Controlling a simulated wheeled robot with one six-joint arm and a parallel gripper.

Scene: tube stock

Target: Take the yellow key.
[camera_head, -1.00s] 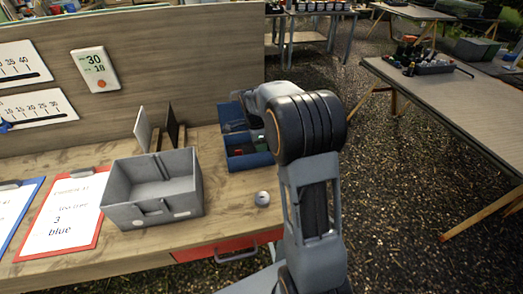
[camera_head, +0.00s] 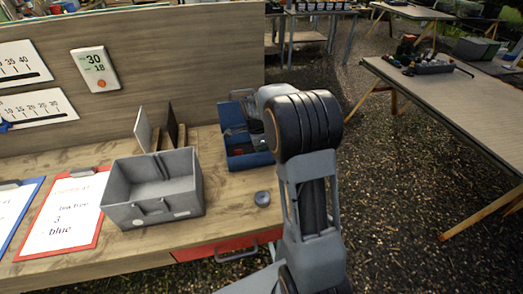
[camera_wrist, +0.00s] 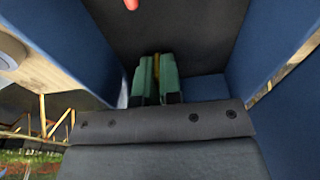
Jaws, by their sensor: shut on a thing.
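In the wrist view, my gripper (camera_wrist: 156,88) has two green fingers closed on a thin yellow strip, the yellow key (camera_wrist: 156,66). Only a narrow part of the key shows between the fingers; the rest is hidden. The fingers are within the blue box (camera_wrist: 268,35), over its dark floor, with blue walls on both sides. In the head view, the blue box (camera_head: 249,161) stands open at the right end of the wooden bench. My arm hides part of it, and the key cannot be made out there.
A red thing (camera_wrist: 131,4) lies in the box ahead of the fingers. A grey open bin (camera_head: 152,215) stands left of the box. A small round dark thing (camera_head: 262,198) sits near the bench's front edge. A red clipboard (camera_head: 103,181) lies farther left.

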